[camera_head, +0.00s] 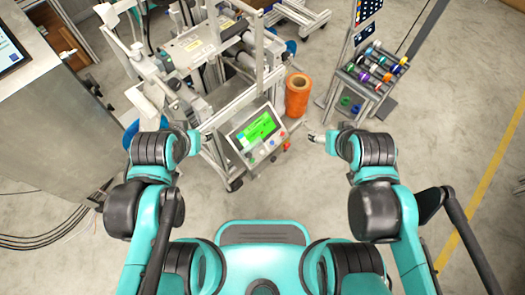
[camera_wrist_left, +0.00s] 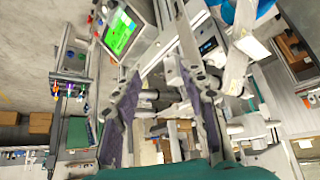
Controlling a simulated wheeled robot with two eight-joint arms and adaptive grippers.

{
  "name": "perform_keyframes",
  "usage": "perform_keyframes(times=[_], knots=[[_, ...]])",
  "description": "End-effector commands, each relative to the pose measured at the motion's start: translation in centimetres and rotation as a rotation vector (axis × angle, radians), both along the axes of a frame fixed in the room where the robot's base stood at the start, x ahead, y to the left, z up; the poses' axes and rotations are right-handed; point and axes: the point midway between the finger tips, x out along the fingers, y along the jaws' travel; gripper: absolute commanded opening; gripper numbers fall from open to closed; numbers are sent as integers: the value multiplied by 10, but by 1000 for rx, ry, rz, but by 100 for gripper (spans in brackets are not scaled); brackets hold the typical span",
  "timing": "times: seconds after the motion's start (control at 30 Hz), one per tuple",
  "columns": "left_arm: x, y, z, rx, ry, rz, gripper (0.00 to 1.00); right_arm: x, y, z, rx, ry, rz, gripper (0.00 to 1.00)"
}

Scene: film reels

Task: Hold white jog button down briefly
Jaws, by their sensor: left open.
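The control panel (camera_head: 257,131) with a lit green screen stands ahead of me in the head view. A row of small buttons runs along its lower edge. They are too small for me to pick out the white jog button with certainty. The panel also shows at the top left of the left wrist view (camera_wrist_left: 121,32). My left gripper (camera_head: 206,130) is to the left of the panel, apart from it. In the left wrist view its two fingers (camera_wrist_left: 160,78) are spread with nothing held. My right gripper (camera_head: 314,137) is to the right of the panel, and its jaws are too small to judge.
A metal-framed machine (camera_head: 200,45) stands behind the panel. An orange cylinder (camera_head: 297,95) stands to its right. A rack with coloured reels (camera_head: 372,70) is farther right. A cabinet (camera_head: 45,90) is at the left. Floor is clear at the right.

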Motion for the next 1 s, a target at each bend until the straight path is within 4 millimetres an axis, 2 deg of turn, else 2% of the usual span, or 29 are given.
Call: perform_keyframes(times=[0.2,0.27,0.37,0.4,1.0], knots=[[0,0,0,0,0,0,43,0,0,0,0,0,0,71],[0,0,0,0,0,0,30,0,0,0,0,0,0,71],[0,0,0,0,0,0,3,0,0,0,0,0,0,71],[0,0,0,0,0,0,0,0,0,0,0,0,0,71],[0,0,0,0,0,0,0,0,0,0,0,0,0,71]])
